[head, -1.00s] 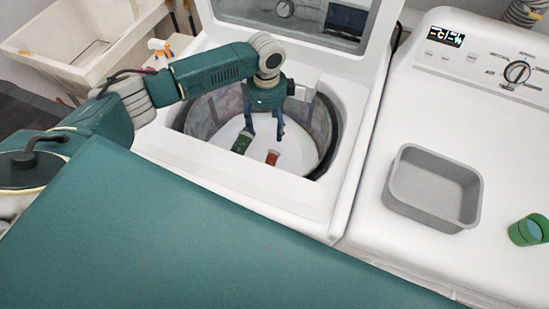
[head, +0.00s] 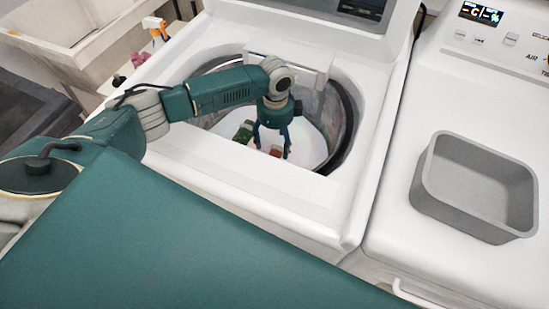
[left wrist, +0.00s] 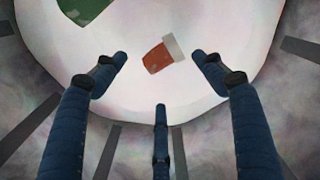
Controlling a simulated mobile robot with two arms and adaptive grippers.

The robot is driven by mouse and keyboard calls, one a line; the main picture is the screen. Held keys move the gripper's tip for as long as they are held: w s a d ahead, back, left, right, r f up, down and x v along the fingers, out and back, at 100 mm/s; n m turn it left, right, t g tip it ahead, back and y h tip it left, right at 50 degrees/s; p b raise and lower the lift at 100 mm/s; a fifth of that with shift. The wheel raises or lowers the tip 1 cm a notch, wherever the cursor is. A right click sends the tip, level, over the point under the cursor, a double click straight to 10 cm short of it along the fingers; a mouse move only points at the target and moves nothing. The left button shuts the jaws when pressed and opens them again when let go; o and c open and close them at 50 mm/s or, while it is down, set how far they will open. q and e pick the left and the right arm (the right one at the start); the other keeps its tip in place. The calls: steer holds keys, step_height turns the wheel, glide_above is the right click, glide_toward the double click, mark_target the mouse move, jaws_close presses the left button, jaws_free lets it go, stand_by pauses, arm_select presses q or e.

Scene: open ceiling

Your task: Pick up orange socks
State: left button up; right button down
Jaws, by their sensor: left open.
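The orange socks (left wrist: 158,57) show in the left wrist view as a small rolled orange piece with a pale band at one end. They lie on the white floor of the washer drum. In the head view the orange socks (head: 276,151) show between the fingers of my left gripper (head: 271,150). My left gripper is open and points down into the drum, its blue fingers (left wrist: 160,75) spread around and above the socks without visible contact. My right gripper is in neither view.
A green item (head: 243,133) lies in the drum beside the socks. The drum rim (head: 352,112) surrounds my arm. A grey bin (head: 478,187) stands on the neighbouring machine. A spray bottle (head: 155,28) stands at the sink.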

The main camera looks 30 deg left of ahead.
mark_target(273, 152)
arm_select(q)
step_height(273, 152, down, 3)
steer(key=shift+r, duration=0.1)
steer(key=f, duration=0.3)
steer(key=a+f, duration=0.1)
steer(key=f, duration=0.1)
steer(key=shift+w+f, duration=0.1)
steer(key=shift+w, duration=0.05)
steer(key=c, duration=1.6)
